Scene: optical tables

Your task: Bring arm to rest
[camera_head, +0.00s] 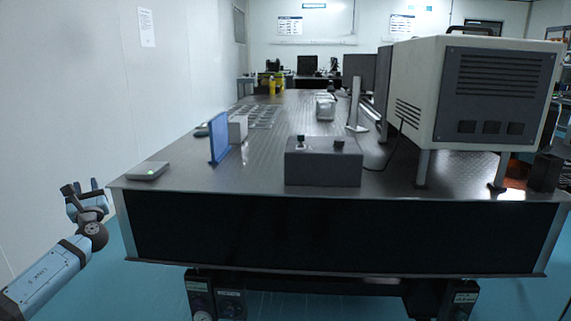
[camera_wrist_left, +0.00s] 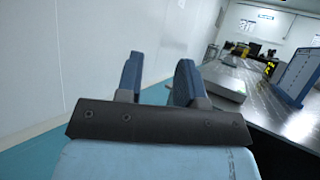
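My left gripper (camera_head: 84,190) is raised at the left of the head view, beside the near left corner of the optical table (camera_head: 240,172) and apart from it. In the left wrist view its two blue fingers (camera_wrist_left: 159,82) stand apart with nothing between them. The gripper is open and empty. My left arm comes in from the lower left. My right gripper is in neither view.
A flat grey device (camera_head: 147,171) lies on the table's near left corner. A blue panel (camera_head: 218,138), a grey box (camera_head: 323,163) and a large white instrument (camera_head: 420,95) stand on the table. A white wall (camera_head: 90,80) runs along the left.

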